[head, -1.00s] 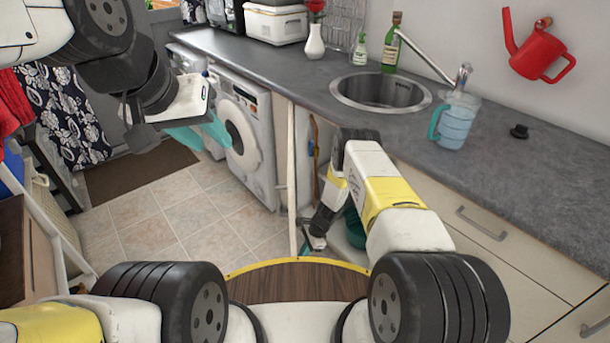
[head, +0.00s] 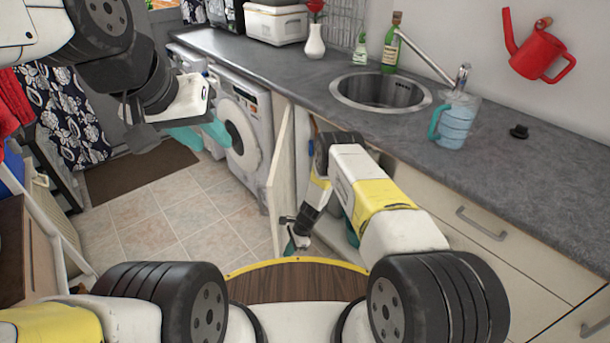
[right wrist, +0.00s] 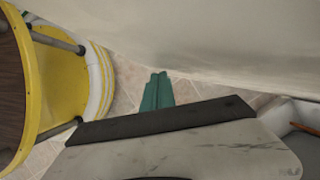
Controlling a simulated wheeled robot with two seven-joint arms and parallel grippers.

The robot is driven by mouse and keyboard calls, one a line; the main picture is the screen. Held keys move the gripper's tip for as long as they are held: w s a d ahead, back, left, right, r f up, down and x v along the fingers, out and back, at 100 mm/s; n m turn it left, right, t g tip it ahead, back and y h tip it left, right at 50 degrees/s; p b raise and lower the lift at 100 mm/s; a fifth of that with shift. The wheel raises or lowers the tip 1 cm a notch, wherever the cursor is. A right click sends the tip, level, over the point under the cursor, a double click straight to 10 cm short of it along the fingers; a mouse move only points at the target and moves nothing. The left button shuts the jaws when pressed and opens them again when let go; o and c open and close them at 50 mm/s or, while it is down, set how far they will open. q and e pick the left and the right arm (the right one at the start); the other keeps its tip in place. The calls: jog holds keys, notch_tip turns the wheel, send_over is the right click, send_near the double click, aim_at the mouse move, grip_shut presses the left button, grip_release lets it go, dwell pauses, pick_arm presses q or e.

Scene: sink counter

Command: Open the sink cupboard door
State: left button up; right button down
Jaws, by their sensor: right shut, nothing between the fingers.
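The sink cupboard door (head: 281,185) is a pale panel standing ajar, swung out from the counter beside the washing machine. Its inner face shows at a slant in the head view. My right gripper (head: 294,243) is low on the inner side of the door, near its free edge. In the right wrist view its teal fingers (right wrist: 157,92) are together and empty, close against or touching the pale door panel (right wrist: 215,40); exact contact is unclear. My left gripper (head: 200,134) is raised in front of the washing machine, away from the door; its finger gap is unclear.
The washing machine (head: 241,135) stands left of the open door. Tiled floor (head: 190,220) is clear left of the door. The counter (head: 330,115) with its sink (head: 380,92) overhangs the cupboard. My right forearm reaches in front of the opening.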

jog(key=shift+w+a, duration=0.2)
jog(key=shift+a, duration=0.85)
jog(key=shift+a, duration=0.1)
jog(key=shift+w+a, duration=0.2)
jog(key=shift+a, duration=0.5)
jog(key=shift+w+a, duration=0.25)
jog(key=shift+a, duration=0.4)
jog(key=shift+w+a, duration=0.2)
jog(key=shift+a, duration=0.5)
jog(key=shift+w+a, duration=0.25)
jog(key=shift+a, duration=0.45)
jog(key=shift+w+a, duration=0.3)
jog(key=shift+a, duration=0.4)
jog(key=shift+w+a, duration=0.25)
jog(key=shift+a, duration=0.45)
jog(key=shift+w+a, duration=0.3)
jog(key=shift+a, duration=0.4)
jog(key=shift+w+a, duration=0.35)
jog(key=shift+a, duration=0.3)
jog(key=shift+w+a, duration=0.3)
jog(key=shift+a, duration=0.4)
